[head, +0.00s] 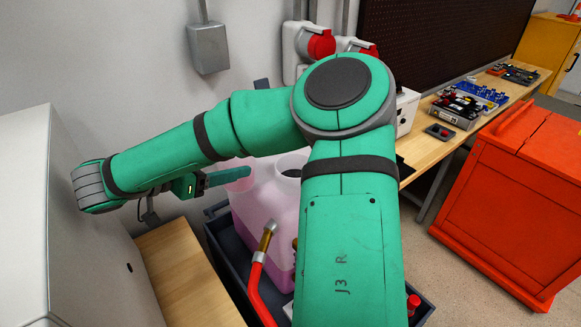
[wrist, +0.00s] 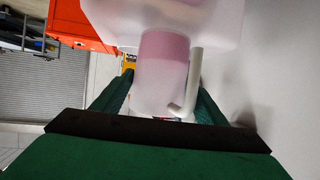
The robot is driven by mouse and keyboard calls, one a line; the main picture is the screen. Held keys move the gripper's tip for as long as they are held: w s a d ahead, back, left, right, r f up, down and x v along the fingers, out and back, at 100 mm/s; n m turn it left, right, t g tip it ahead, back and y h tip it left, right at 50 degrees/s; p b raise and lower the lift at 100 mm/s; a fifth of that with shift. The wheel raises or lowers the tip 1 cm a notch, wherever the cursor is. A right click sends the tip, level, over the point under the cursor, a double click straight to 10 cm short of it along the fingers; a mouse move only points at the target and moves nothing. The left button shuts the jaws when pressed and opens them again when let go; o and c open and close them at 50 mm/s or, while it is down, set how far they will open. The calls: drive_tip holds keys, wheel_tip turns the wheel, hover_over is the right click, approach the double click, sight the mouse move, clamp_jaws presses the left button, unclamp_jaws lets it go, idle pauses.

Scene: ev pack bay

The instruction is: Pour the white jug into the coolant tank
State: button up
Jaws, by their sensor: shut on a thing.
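The white jug (wrist: 160,88) is translucent, with a pale handle (wrist: 193,85) and pink colour at its far end in the wrist view. My gripper (wrist: 163,100) is shut on it, one green finger on each side. In the head view, the jug (head: 239,181) shows only partly, behind a finger of my gripper (head: 222,177). It is beside the upper left of the coolant tank (head: 262,213), a translucent container with pink liquid and an open top neck. The tank (wrist: 218,22) spans the top of the wrist view. I cannot tell whether liquid is flowing.
The tank stands in a dark tray (head: 222,250), with a red hose and brass nozzle (head: 266,240) in front. A wooden bench (head: 184,275) and a pale cabinet (head: 75,240) are at left. A red chest (head: 505,205) is at right, with floor between.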

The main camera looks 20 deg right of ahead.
sight(253, 181)
drive_tip(key=shift+s+d, duration=0.15)
drive_tip(key=shift+d, duration=0.25)
drive_tip(key=shift+d+g+y, duration=0.3)
drive_tip(key=shift+d+y, duration=0.05)
drive_tip(key=shift+y, duration=0.65)
drive_tip(key=shift+w+d+r+m+g+y, duration=0.15)
drive_tip(key=shift+d+r+m+y, duration=0.1)
drive_tip(key=shift+d+r+y, duration=0.15)
drive_tip(key=shift+w+d+r+m+g+y, duration=0.15)
drive_tip(key=shift+d+r+m+y, duration=0.15)
drive_tip(key=shift+r+y, duration=0.15)
drive_tip(key=d+y, duration=0.2)
drive_tip(key=d, duration=0.1)
drive_tip(key=shift+w+f+m+g+y, duration=0.15)
drive_tip(key=shift+m+g+y, duration=0.1)
drive_tip(key=shift+g+y, duration=0.15)
drive_tip(key=shift+w+d+r+y+p, duration=0.1)
drive_tip(key=shift+d+r+y+p, duration=0.25)
drive_tip(key=shift+d+r+y, duration=0.35)
drive_tip(key=shift+a+f+g+y, duration=0.15)
drive_tip(key=shift+f+g+y, duration=0.15)
drive_tip(key=shift+f+y, duration=0.25)
drive_tip(key=shift+d+f+m+y, duration=0.15)
drive_tip(key=shift+d+m+y, duration=0.1)
drive_tip(key=shift+m+y, duration=0.05)
drive_tip(key=shift+f, duration=0.2)
